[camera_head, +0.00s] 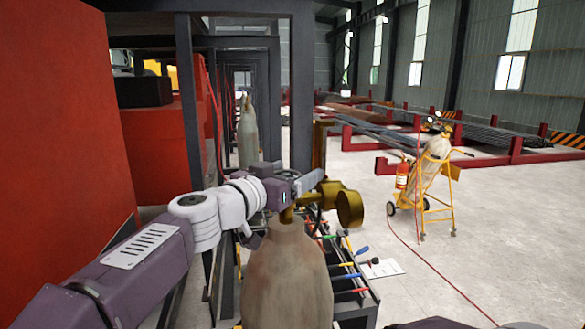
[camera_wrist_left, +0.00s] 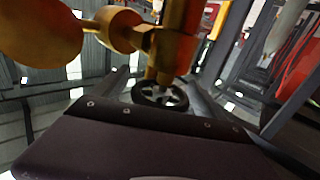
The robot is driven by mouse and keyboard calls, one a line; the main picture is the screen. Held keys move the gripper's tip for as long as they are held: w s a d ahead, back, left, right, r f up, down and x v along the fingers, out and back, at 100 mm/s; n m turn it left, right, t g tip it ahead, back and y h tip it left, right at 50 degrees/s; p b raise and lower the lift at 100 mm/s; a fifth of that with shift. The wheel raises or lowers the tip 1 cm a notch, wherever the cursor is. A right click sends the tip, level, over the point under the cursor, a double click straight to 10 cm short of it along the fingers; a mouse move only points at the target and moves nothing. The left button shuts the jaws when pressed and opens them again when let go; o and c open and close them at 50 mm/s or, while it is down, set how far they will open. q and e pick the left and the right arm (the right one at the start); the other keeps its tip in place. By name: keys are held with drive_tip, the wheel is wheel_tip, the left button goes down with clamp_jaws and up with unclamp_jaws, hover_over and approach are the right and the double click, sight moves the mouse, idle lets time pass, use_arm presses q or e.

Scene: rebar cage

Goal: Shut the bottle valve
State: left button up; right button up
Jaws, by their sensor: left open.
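A worn grey gas bottle (camera_head: 287,278) stands upright in front of me in the head view. A brass valve and regulator with round gauges (camera_head: 349,207) sit on its top. My left gripper (camera_head: 308,182) is at the valve, just above the bottle's shoulder. In the left wrist view, the black spoked handwheel (camera_wrist_left: 160,95) lies just ahead of the gripper, between its two open dark fingers (camera_wrist_left: 163,88). I cannot tell whether the fingers touch it. The brass regulator (camera_wrist_left: 115,30) fills the upper left there. My right gripper is not in view.
A tool rack with coloured handles (camera_head: 345,265) stands right behind the bottle. A large red panel (camera_head: 65,130) and dark steel posts (camera_head: 301,90) close off the left. A yellow bottle cart (camera_head: 440,190) stands on open floor at right.

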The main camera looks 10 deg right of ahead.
use_arm(q)
drive_tip(key=shift+s, duration=0.1)
drive_tip(key=c, duration=1.4)
drive_tip(key=shift+o, duration=0.2)
drive_tip(key=shift+f, duration=0.1)
